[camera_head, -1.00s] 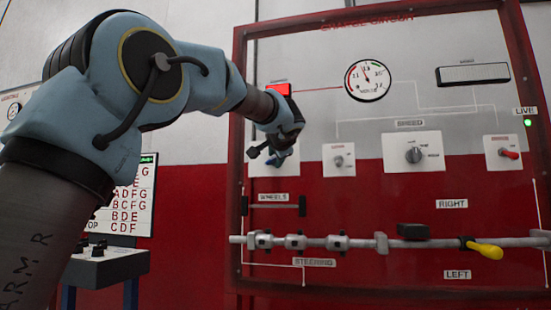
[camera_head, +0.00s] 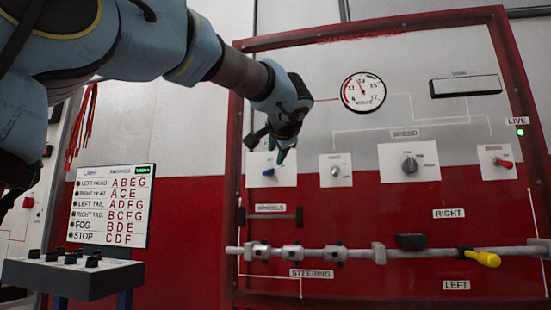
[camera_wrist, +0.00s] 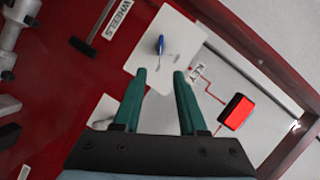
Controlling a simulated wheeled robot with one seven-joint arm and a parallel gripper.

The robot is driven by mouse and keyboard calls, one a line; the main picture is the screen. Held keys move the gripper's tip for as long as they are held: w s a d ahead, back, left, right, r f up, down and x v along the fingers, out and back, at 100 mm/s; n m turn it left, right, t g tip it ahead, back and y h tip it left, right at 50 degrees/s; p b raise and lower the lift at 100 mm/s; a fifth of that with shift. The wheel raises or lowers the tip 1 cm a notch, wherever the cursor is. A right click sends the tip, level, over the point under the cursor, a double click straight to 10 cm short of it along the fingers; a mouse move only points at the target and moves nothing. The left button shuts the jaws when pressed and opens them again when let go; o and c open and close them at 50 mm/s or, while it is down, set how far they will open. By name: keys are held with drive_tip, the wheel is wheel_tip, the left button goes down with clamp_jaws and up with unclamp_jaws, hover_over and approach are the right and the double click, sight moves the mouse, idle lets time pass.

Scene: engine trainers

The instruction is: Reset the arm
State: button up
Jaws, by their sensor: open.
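My gripper (camera_wrist: 159,82) shows in the wrist view with two green fingers spread apart and nothing between them. In the head view my gripper (camera_head: 282,155) is in front of the upper left of the panel, by a white plate. In the wrist view this white plate (camera_wrist: 183,30) carries a blue-handled key or switch (camera_wrist: 160,45) just beyond the fingertips. The fingers look apart from it. The label KEY (camera_wrist: 197,74) and a red block (camera_wrist: 236,111) are to the right of the fingers. In the head view my wrist hides part of the panel's upper left.
The red-framed panel (camera_head: 340,222) carries a gauge (camera_head: 363,92), a speed knob (camera_head: 409,164), a red switch (camera_head: 503,163) and a steering rod with a yellow handle (camera_head: 483,258). A lamp chart (camera_head: 113,205) stands behind a box of knobs (camera_head: 72,272) at left.

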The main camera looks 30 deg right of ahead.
idle(0.5)
drive_tip(key=w+a+f+n+g+y, duration=0.25)
drive_tip(key=a+f, duration=0.45)
drive_tip(key=f, duration=0.4)
drive_tip(key=w+a+f+n+g+y, duration=0.1)
drive_tip(key=w+a+f+g, duration=0.15)
drive_tip(key=a+f, duration=0.55)
drive_tip(key=w+a+f+n+g+y, duration=0.1)
drive_tip(key=w+a+f+n+y, duration=0.3)
drive_tip(key=f, duration=0.9)
drive_tip(key=s+a+f+n+g+h, duration=0.1)
drive_tip(key=s+a+f+n+g, duration=0.3)
drive_tip(key=s+a+f, duration=0.65)
drive_tip(key=s+a+f+n+g+h, duration=0.1)
drive_tip(key=s+a+f+n+g, duration=0.2)
drive_tip(key=s+a+f+n, duration=0.7)
drive_tip(key=w+a+r+m+p, duration=0.1)
drive_tip(key=r+m+p, duration=0.1)
drive_tip(key=r+p, duration=0.8)
drive_tip(key=w+a+r+m+p, duration=0.1)
drive_tip(key=w+r+m+p, duration=0.1)
drive_tip(key=r+p, duration=0.9)
drive_tip(key=shift+r+m+p, duration=0.15)
drive_tip(key=shift+m+p, duration=0.6)
drive_tip(key=shift+p, duration=0.5)
drive_tip(key=shift+y, duration=0.25)
